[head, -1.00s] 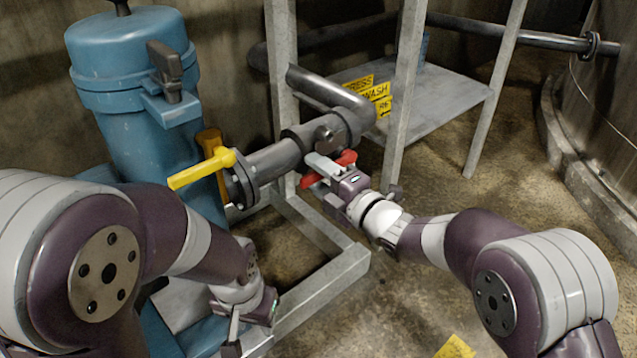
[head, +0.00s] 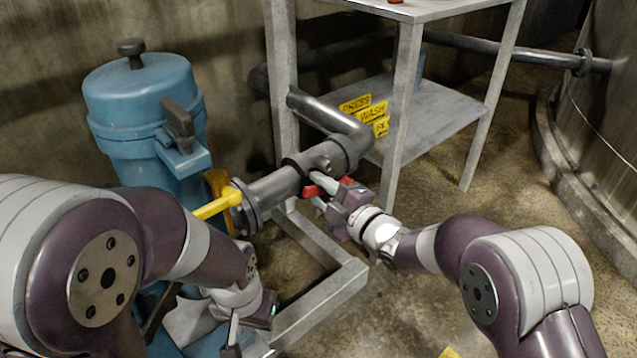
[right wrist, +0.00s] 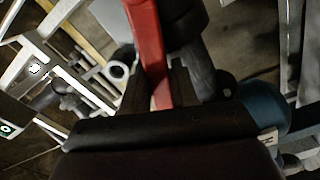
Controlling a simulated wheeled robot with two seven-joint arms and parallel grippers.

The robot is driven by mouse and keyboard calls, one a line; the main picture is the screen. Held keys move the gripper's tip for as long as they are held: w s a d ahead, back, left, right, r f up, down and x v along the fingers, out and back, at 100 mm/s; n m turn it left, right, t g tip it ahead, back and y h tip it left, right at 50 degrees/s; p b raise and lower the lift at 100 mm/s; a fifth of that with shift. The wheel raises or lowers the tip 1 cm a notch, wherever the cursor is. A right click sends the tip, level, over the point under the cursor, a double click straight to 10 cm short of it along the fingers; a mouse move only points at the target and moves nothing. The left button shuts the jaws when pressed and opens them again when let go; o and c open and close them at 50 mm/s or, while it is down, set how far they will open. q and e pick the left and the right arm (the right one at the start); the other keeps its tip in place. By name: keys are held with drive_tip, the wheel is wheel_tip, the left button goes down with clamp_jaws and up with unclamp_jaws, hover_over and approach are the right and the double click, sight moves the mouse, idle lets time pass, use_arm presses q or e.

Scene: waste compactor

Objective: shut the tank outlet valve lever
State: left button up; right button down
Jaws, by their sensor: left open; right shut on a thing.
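A red valve lever (head: 312,190) sits under the dark grey pipe (head: 278,188), at the valve body beside the frame leg. My right gripper (head: 322,186) is shut on this lever, reaching it from the lower right. In the right wrist view the red lever (right wrist: 148,45) runs down between the fingers. A yellow lever (head: 215,205) stands at the flange nearer the blue tank, partly hidden behind my left arm. My left gripper (head: 233,335) is open and empty, low at the bottom of the head view, apart from both levers.
The blue tank (head: 150,95) with a black clamp handle stands at the left. A grey metal frame (head: 398,120) with a lower shelf (head: 440,105) holding yellow signs (head: 372,112) stands behind the pipe. Open floor (head: 410,295) lies at the right.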

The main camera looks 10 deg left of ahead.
drive_tip(key=c, duration=1)
unclamp_jaws()
drive_tip(key=shift+o, duration=0.2)
drive_tip(key=shift+r, duration=0.1)
